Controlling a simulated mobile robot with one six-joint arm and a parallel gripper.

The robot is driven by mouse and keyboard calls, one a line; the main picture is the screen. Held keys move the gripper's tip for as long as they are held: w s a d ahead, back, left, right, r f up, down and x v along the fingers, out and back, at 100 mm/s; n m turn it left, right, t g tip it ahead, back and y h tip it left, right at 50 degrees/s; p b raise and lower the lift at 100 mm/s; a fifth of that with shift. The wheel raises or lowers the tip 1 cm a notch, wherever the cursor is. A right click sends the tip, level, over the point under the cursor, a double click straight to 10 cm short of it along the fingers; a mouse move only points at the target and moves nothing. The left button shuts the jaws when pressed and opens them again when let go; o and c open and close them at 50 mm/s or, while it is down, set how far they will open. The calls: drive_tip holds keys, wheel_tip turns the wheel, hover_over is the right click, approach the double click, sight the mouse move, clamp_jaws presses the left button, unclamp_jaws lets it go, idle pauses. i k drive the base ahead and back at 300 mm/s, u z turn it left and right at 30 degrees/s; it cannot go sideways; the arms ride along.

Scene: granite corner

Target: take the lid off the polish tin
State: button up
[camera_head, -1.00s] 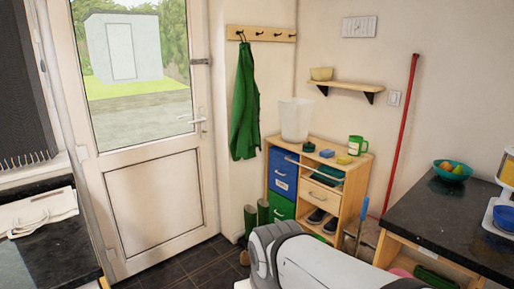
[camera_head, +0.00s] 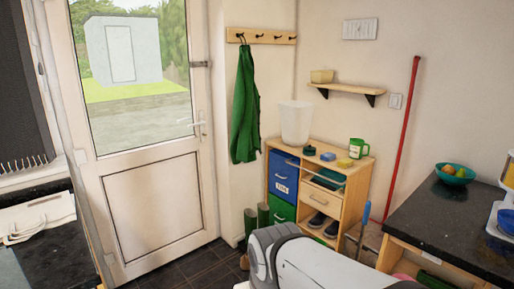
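A small dark round object (camera_head: 310,150), which looks like the polish tin, sits on top of the wooden cabinet (camera_head: 331,153) in the head view. It is too small to make out its lid or any seam. A blue block stands just to its right. My gripper is outside the picture. Only a white and grey link of my arm shows at the bottom centre, well in front of the cabinet.
On the cabinet top are a white bin (camera_head: 295,123), a blue block (camera_head: 328,156), a yellow block (camera_head: 344,162) and a green mug (camera_head: 356,147). A dark worktop (camera_head: 450,225) with a fruit bowl (camera_head: 454,174) stands right. Green boots (camera_head: 250,222) stand left of the cabinet.

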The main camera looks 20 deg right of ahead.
sight(309, 149)
drive_tip(key=z, duration=0.2)
drive_tip(key=i, duration=1.45)
drive_tip(key=z, duration=0.65)
drive_tip(key=i, duration=1.95)
drive_tip(key=z, duration=0.35)
